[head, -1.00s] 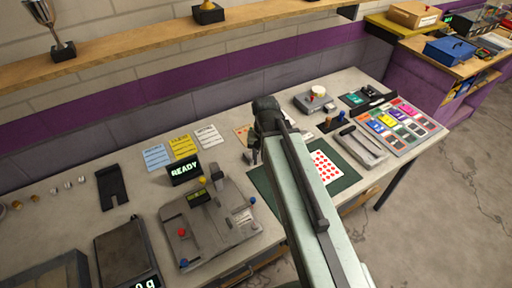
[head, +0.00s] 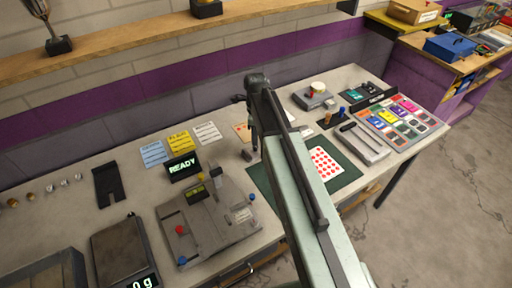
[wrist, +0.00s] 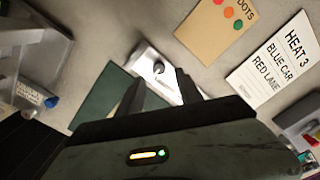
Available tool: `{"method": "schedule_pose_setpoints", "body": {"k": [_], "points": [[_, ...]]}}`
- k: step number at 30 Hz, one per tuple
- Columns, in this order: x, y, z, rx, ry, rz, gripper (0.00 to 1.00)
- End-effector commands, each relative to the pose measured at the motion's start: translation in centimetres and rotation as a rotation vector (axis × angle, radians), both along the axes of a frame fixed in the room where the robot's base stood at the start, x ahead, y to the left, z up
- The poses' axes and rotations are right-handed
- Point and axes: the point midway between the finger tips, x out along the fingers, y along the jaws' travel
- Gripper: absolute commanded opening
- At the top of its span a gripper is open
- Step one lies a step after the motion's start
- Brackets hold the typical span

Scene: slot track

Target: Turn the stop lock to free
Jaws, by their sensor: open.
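The grey machine (head: 207,222) stands on the bench left of my arm, with a red knob (head: 180,230), a blue knob (head: 251,197) and a yellow knob (head: 200,177). I cannot tell which part is the stop lock. Part of the machine with the blue knob (wrist: 51,102) shows at the left of the wrist view. My gripper (wrist: 160,88) is open and empty, pointing down over the bench. A pale block with a dark round knob (wrist: 157,67) lies beyond its fingertips. In the head view my gripper is largely hidden by my arm.
A READY display (head: 183,168) stands behind the machine. A green mat (head: 345,176) with a red-dotted card (head: 325,162) lies right of my arm. Paper cards (wrist: 272,62) lie flat nearby. A black scale (head: 122,252) stands at the left.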

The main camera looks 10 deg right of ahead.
Motion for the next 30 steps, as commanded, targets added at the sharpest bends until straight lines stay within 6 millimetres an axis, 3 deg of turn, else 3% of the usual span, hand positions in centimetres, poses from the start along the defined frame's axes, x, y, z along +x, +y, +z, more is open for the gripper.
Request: {"method": "schedule_pose_setpoints", "body": {"k": [1, 7, 17, 18, 22, 23, 30], "points": [[0.0, 0.0, -1.8, 0.000, 0.000, 0.001, 0.43], [0.0, 0.1, -5.1, 0.000, -0.001, 0.002, 0.43], [0.0, 0.1, -5.5, 0.001, -0.001, 0.003, 0.43], [0.0, 0.1, -5.5, 0.001, -0.001, 0.003, 0.40], [0.0, 0.1, -5.5, 0.000, -0.001, 0.003, 0.04], [0.0, 0.1, -5.5, 0.000, -0.001, 0.004, 0.00], [0.1, 0.0, -5.5, -0.001, -0.003, 0.011, 0.00]]}}
